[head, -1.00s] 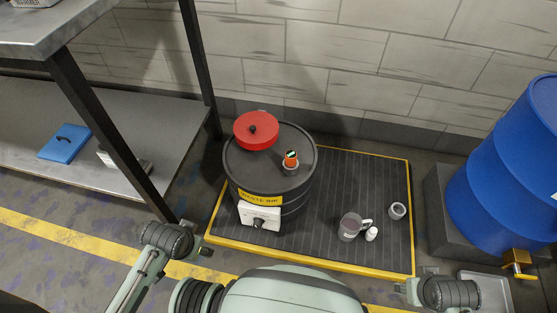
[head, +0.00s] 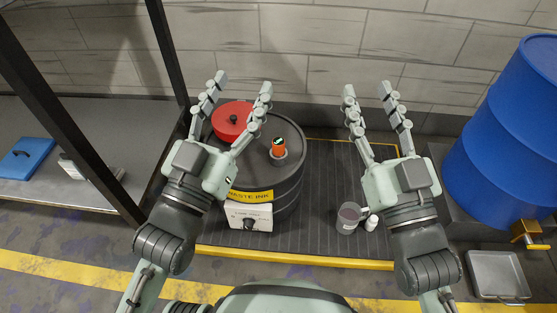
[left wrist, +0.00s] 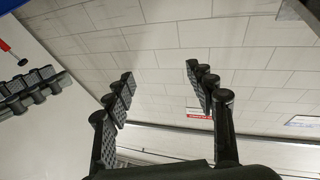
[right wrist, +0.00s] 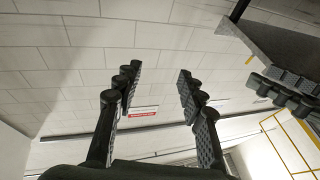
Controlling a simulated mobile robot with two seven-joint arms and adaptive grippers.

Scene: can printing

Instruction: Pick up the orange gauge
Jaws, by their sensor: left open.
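The orange gauge (head: 278,147) stands upright in a small grey socket on top of the dark waste ink drum (head: 290,185) in the head view. My right gripper (head: 367,92) is open and empty, raised to the right of the drum. The left wrist view shows the left fingers (left wrist: 160,80) apart against the wall, and the right wrist view shows the right fingers (right wrist: 160,72) likewise.
A red lid (head: 228,122) lies on the drum. A clear jug (head: 348,217) and a small white bottle (head: 372,222) stand on the ribbed mat (head: 320,240). A blue barrel (head: 510,140) is at the right, with a metal tray (head: 497,274) below. A grey shelf (head: 80,150) is at the left.

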